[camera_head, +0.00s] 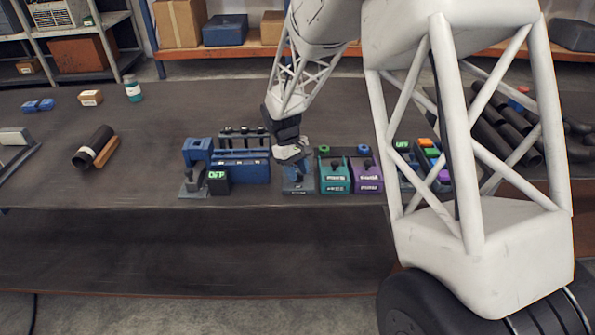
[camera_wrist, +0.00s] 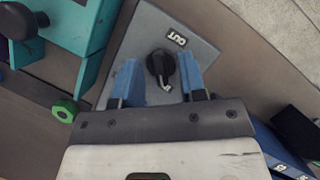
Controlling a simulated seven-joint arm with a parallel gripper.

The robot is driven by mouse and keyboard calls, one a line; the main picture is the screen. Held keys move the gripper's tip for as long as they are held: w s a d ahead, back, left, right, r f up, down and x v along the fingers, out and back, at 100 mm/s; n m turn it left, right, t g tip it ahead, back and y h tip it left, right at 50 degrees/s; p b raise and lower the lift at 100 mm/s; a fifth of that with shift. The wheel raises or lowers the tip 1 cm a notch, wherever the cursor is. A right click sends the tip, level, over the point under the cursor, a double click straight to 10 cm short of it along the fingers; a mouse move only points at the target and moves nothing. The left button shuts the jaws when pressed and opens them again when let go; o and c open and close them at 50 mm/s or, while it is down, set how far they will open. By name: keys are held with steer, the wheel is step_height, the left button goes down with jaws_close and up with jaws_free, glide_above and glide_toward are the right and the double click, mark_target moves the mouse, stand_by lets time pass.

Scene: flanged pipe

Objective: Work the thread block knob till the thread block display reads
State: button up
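A blue-grey block (camera_head: 298,187) stands in the row on the bench, below my gripper (camera_head: 292,150). I take it to be the thread block, though no name is legible on it. In the wrist view its grey-blue face (camera_wrist: 208,55) carries a black knob (camera_wrist: 160,66) and a small dark display (camera_wrist: 176,36) that reads "OUT". My gripper's two blue fingertips (camera_wrist: 160,78) stand apart on either side of the knob. Whether either finger touches the knob is unclear. In the head view my gripper largely hides the knob.
A teal block (camera_head: 335,177) and a purple block (camera_head: 367,175) stand close on the right. A blue fixture (camera_head: 240,168) with a black "OFF" display (camera_head: 217,176) stands on the left. A dark pipe (camera_head: 93,147) lies farther left. The bench front is clear.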

steer(key=v, duration=0.7)
steer(key=shift+r, duration=0.25)
steer(key=s+d+r+m+t+y, duration=0.1)
steer(key=s+d+r+m+t, duration=0.1)
steer(key=s+d+r, duration=0.6)
steer(key=s+d+r+m+t+y, duration=0.15)
steer(key=s+d+r, duration=0.35)
steer(key=s, duration=0.6)
steer(key=s+d+r+m+t, duration=0.1)
steer(key=s+d+m, duration=0.1)
steer(key=s, duration=0.8)
steer(key=s+d+r+m+t, duration=0.1)
steer(key=s+d+m, duration=0.1)
steer(key=s, duration=0.8)
steer(key=shift+s+d+m+t, duration=0.2)
steer(key=shift+d+m+t, duration=0.15)
steer(key=shift+d, duration=0.4)
steer(key=shift+o, duration=0.4)
stand_by(0.5)
